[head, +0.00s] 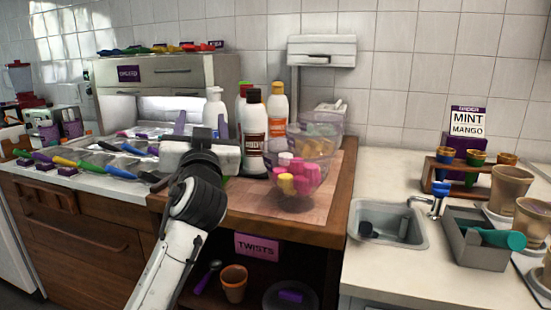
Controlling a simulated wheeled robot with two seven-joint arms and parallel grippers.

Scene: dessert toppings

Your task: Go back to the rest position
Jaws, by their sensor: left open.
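My left gripper (200,123) is in the head view, raised over the counter left of the middle. Its two purple fingers stand apart and point away from me, with nothing visible between them. The black-labelled bottle (253,140) stands just right of the gripper, and a white pump bottle (215,106) shows behind it. I cannot tell whether the gripper touches either. My right gripper is not in view.
A clear bowl of pink and yellow pieces (300,165) sits on the wooden counter (325,215). Left is a topping station with colored-handled scoops (65,162). Right are a small sink (388,228), a cup rack (470,172) and a grey bin (474,245).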

